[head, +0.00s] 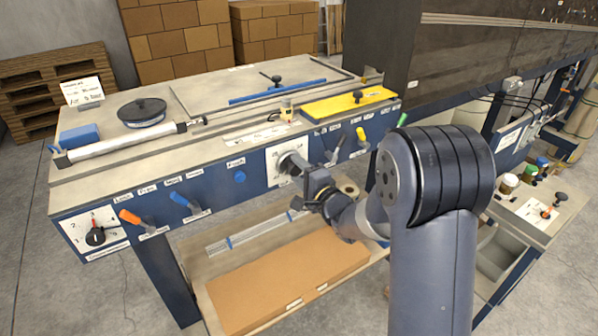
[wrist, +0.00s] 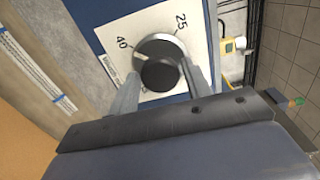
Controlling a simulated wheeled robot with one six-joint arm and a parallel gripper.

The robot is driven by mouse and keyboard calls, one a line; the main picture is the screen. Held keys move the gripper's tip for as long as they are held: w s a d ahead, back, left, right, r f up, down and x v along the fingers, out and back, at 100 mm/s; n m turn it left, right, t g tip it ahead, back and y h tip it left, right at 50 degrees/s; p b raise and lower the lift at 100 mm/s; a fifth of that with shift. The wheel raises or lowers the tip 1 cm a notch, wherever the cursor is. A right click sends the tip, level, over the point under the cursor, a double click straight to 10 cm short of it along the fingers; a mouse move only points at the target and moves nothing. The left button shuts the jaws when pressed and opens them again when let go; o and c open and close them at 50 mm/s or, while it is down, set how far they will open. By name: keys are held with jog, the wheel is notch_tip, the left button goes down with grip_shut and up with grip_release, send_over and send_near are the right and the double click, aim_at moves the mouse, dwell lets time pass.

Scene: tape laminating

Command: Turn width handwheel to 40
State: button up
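The width handwheel (wrist: 160,64) is a dark round knob on a white dial plate (wrist: 112,30) marked 40 and 25. A pale mark on the knob points toward the 40 side; its exact reading is hard to tell. In the head view, the plate (head: 272,166) is on the blue front panel, with the handwheel largely hidden by my gripper. My gripper (wrist: 161,72) has one finger on each side of the knob, with the tips appearing to touch its rim. It also shows in the head view (head: 299,172).
Orange (head: 129,216) and blue (head: 180,199) levers, a blue knob (head: 240,177) and a red-black selector (head: 95,237) line the panel to the left. A yellow plate (head: 347,103) lies above. A cardboard box (head: 285,285) lies on the shelf below my arm.

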jog(key=shift+o, duration=1.2)
jog(key=shift+s+d, duration=0.1)
jog(key=b+v, duration=0.1)
jog(key=v, duration=0.9)
jog(key=shift+s+d+b, duration=0.2)
jog(key=shift+s+b, duration=0.05)
jog(key=shift+b, duration=0.15)
jog(key=p+x, duration=0.1)
jog(key=x, duration=0.9)
jog(key=shift+w+a+p, duration=0.25)
jog(key=shift+p, duration=0.15)
jog(key=shift+w, duration=0.15)
